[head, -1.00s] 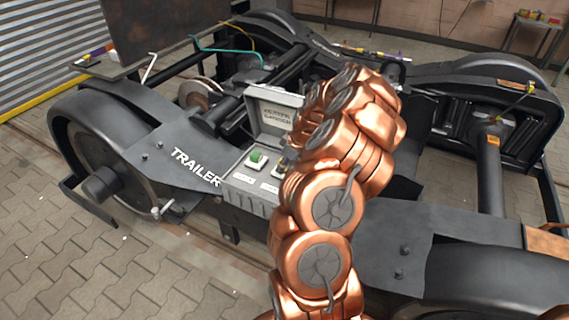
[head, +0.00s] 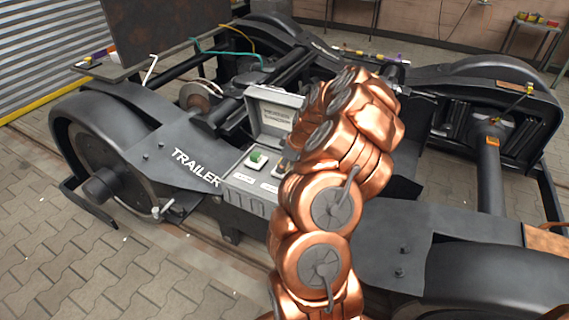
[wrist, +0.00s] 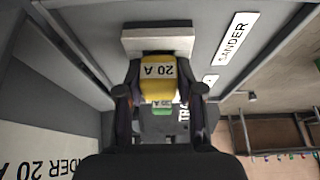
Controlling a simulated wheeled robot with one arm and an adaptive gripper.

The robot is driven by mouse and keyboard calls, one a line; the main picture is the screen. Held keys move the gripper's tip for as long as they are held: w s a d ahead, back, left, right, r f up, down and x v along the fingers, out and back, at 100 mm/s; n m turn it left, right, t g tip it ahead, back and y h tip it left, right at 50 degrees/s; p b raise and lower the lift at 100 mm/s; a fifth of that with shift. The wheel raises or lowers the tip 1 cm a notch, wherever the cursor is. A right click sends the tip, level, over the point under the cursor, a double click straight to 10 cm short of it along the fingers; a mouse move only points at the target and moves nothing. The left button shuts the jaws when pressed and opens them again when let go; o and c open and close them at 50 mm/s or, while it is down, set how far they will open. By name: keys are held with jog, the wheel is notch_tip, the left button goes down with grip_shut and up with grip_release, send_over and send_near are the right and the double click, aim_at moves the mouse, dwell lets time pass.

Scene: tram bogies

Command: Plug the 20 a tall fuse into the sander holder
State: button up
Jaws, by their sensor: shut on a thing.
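The yellow fuse (wrist: 158,85), marked 20 A, is between the fingers of my gripper (wrist: 159,92) in the wrist view. My gripper is shut on it. The fuse's far end meets a pale holder block (wrist: 157,41) beside a SANDER label (wrist: 236,38). I cannot tell how deep the fuse sits in the block. In the head view, my copper arm hides most of the gripper and the yellow fuse. The open grey fuse box (head: 246,199) stands on the bogie there.
A green fuse (head: 257,160) sits in the neighbouring holder on the left of the box; it also shows beyond my fingers in the wrist view (wrist: 162,107). The box's raised lid (head: 262,118) stands close behind. The black TRAILER frame (head: 170,160) surrounds the box.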

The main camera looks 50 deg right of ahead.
jog(key=o, duration=0.7)
jog(key=shift+s+a+f, duration=0.15)
jog(key=shift+a+f, duration=0.05)
jog(key=shift+f, duration=0.3)
jog(key=shift+s+a+f, duration=0.15)
jog(key=shift+f, duration=0.3)
jog(key=shift+o, duration=0.8)
jog(key=shift+w+f, duration=0.15)
jog(key=shift+f, duration=0.1)
jog(key=shift+o, duration=0.9)
jog(key=shift+d+f, duration=0.1)
jog(key=shift+d, duration=0.2)
jog(key=shift+o, duration=0.4)
jog(key=shift+r, duration=0.45)
jog(key=shift+w+r, duration=0.15)
jog(key=shift+r, duration=0.05)
jog(key=shift+d+r, duration=0.1)
